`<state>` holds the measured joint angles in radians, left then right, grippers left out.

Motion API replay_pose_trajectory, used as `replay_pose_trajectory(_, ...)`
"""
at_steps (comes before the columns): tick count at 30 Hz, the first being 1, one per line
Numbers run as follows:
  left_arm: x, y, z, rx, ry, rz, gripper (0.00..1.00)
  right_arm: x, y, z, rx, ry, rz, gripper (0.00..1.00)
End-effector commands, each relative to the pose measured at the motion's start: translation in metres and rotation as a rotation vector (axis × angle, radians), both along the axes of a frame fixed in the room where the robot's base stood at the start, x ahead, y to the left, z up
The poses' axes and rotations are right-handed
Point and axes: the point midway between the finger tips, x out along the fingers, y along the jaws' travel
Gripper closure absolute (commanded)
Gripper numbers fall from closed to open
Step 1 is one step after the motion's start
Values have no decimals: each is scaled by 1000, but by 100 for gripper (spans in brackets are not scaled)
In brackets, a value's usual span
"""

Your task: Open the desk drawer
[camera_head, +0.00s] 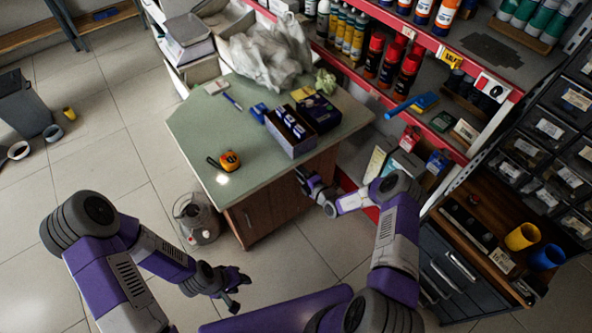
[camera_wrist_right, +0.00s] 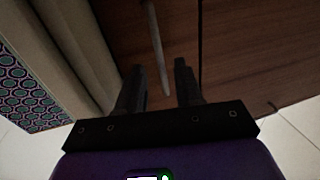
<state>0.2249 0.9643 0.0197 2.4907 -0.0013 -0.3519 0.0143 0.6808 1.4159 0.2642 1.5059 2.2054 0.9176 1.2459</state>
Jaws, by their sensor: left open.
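The desk (camera_head: 190,125) has a green top and a brown wooden front. Its wooden drawer front (camera_wrist_right: 235,50) fills much of the right wrist view, with a dark seam beside a slim bar handle (camera_wrist_right: 155,45). No gap shows at the seam, so the drawer looks closed. My right gripper (camera_head: 302,178) is at the desk's wooden side; in the wrist view its two fingers (camera_wrist_right: 159,82) are apart, with the handle's end between them. I cannot tell whether they touch it. My left gripper (camera_head: 237,285) is open and empty above the floor, in front of the desk.
Red-edged shelves (camera_head: 440,45) stand close behind. Floor at left is mostly free.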

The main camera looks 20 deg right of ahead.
Motion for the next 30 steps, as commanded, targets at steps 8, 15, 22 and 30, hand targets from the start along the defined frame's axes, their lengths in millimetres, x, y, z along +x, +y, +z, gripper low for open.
replay_pose_trajectory(8, 0, 0, -11, 0, 0, 0, 57, 28, 11, -7, -2, 0, 2, 65)
replay_pose_trajectory(15, 0, 0, -11, 0, 0, 0, 57, 30, 12, -6, -1, 1, 2, 65)
replay_pose_trajectory(22, 0, 0, -11, 0, 0, 0, 57, 30, 12, -6, -2, 0, 2, 91)
replay_pose_trajectory(30, 0, 0, -11, 0, 0, 0, 57, 30, 12, -6, -2, 0, 2, 100)
